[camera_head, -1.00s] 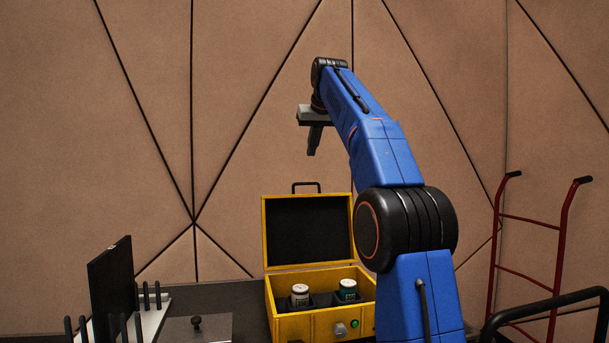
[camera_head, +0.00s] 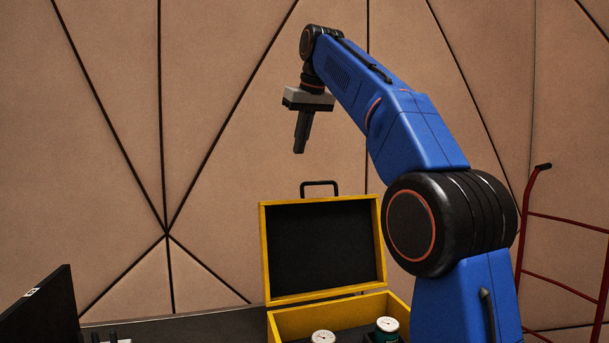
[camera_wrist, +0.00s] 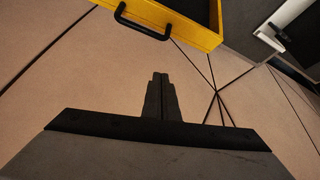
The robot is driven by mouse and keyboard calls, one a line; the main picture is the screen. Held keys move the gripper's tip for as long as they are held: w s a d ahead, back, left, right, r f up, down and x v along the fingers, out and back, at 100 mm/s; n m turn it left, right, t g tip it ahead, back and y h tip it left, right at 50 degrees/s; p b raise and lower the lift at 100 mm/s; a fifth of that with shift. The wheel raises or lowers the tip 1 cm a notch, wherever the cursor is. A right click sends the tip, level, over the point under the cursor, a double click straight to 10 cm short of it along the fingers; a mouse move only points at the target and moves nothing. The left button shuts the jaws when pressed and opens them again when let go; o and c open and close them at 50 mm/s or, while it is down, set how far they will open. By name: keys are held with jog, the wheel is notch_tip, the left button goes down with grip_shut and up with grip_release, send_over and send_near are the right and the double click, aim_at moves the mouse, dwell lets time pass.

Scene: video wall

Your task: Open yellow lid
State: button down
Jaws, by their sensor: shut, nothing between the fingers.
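The yellow lid (camera_head: 262,255) of a yellow case (camera_head: 292,322) stands upright and open in the head view, its dark inner face toward me. A black handle (camera_head: 319,184) sits on the lid's top edge. My gripper (camera_head: 299,151) is shut and empty, in the air above the lid and slightly left of the handle, apart from it. In the wrist view the shut fingers (camera_wrist: 160,76) show against the wall, with the lid's edge (camera_wrist: 200,36) and handle (camera_wrist: 125,20) beyond them at the top.
Two round-topped containers (camera_head: 323,337) (camera_head: 387,325) stand in the case. A dark upright panel (camera_head: 45,308) is at the lower left. A red hand truck (camera_head: 566,257) stands at the right. A padded wall (camera_head: 215,110) is behind; the air left of my gripper is clear.

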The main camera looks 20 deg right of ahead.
jog(key=shift+d+f, duration=0.1)
jog(key=shift+f, duration=4.3)
jog(key=s+r+t, duration=0.1)
jog(key=s, duration=0.6)
jog(key=shift+r, duration=0.35)
